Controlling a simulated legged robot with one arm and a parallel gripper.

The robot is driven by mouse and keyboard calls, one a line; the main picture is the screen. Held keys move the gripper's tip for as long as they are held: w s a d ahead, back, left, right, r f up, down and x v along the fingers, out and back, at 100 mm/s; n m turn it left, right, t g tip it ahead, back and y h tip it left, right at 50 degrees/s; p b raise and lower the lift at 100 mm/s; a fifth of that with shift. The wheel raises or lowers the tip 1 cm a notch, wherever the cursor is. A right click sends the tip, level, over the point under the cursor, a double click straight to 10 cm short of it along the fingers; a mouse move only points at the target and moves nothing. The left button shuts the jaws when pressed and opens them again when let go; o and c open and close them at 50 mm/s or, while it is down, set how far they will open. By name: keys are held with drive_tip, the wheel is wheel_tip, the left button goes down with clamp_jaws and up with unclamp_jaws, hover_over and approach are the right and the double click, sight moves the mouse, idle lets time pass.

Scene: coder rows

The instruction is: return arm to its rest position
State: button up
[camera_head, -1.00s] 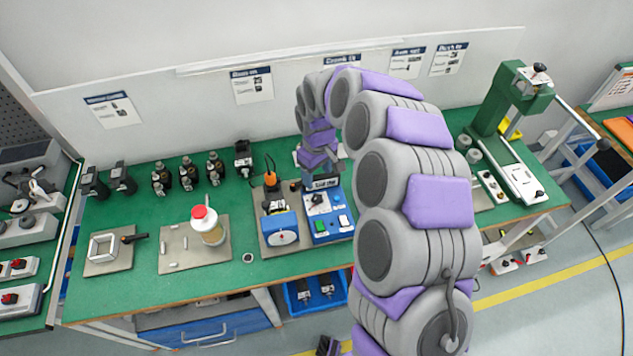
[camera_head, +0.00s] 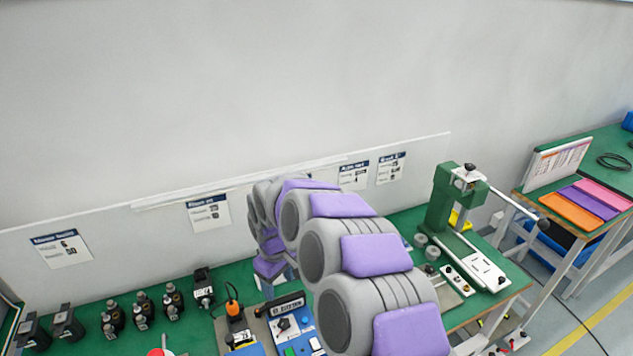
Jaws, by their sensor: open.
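My grey and purple arm reaches from the lower right, arches over the green bench and bends down at its far end. My gripper (camera_head: 277,286) is at that end, low over the back of the bench by the blue control box (camera_head: 303,343). It is open, and I see nothing held in it. Its fingers are small and partly hidden, so I cannot tell whether they touch the box.
Several black fixtures (camera_head: 143,310) stand on the bench to the left. A green press (camera_head: 452,207) stands on the right. A white board (camera_head: 120,232) with posted sheets runs behind. Another bench (camera_head: 602,232) holds coloured trays at far right.

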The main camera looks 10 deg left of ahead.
drive_tip(key=s+d+r+m, duration=0.2)
drive_tip(key=s+d+r, duration=0.35)
drive_tip(key=d, duration=0.35)
drive_tip(key=s+d+r+m, duration=0.2)
drive_tip(key=s+d+r, duration=0.3)
drive_tip(key=s+d, duration=0.3)
drive_tip(key=s+d+m+g, duration=0.1)
drive_tip(key=s+d+m, duration=0.3)
drive_tip(key=s+d, duration=0.3)
drive_tip(key=s+d+m, duration=0.4)
drive_tip(key=s+d, duration=0.3)
drive_tip(key=s, duration=0.6)
drive_tip(key=shift+g, duration=0.4)
drive_tip(key=shift+r, duration=0.1)
drive_tip(key=shift+c, duration=0.2)
